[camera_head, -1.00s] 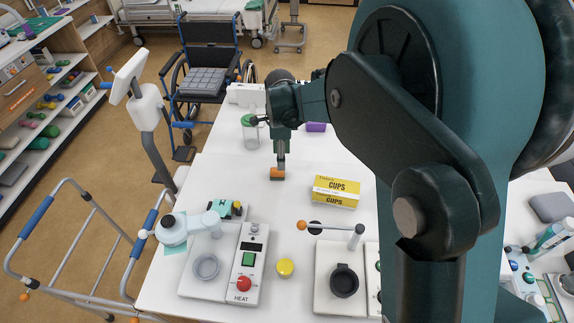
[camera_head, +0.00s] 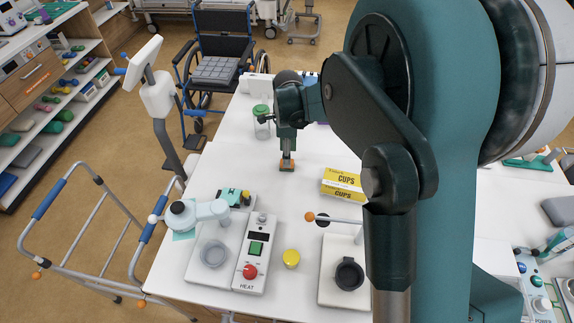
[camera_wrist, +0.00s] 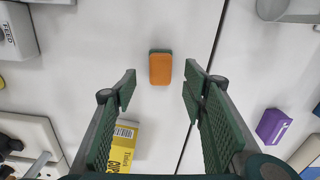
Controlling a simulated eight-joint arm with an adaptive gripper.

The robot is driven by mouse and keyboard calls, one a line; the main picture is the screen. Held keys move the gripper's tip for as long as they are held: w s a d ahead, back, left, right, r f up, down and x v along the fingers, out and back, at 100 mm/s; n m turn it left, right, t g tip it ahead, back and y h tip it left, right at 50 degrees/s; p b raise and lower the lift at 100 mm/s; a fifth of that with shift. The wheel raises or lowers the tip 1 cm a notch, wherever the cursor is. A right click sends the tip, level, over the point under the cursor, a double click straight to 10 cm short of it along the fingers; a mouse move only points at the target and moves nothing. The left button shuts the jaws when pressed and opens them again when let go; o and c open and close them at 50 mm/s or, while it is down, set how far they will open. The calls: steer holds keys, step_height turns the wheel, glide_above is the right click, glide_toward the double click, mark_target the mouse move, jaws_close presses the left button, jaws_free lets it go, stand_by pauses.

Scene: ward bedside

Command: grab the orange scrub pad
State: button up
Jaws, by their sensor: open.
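The scrub pad (camera_wrist: 160,69) is a small block, orange on its top face with a dark green layer along its far edge. It lies flat on the white table. In the wrist view it sits just beyond the fingertips, centred between their lines, with a gap on each side. My gripper (camera_wrist: 160,88) is open and empty, its two dark green ridged fingers pointing toward the pad. In the head view my gripper (camera_head: 287,157) points down over the pad and partly hides it. I cannot tell the exact height between them.
A yellow cups box (camera_head: 343,185) lies right of the pad. A green-lidded jar (camera_head: 262,124) stands behind, left of my wrist. A heater unit (camera_head: 254,255) and a yellow cap (camera_head: 291,258) are in front. A purple box (camera_wrist: 273,126) lies right in the wrist view. Table around the pad is clear.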

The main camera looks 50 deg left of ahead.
steer(key=shift+f, duration=0.1)
steer(key=shift+f, duration=2.5)
steer(key=shift+c, duration=0.5)
steer(key=c, duration=0.9)
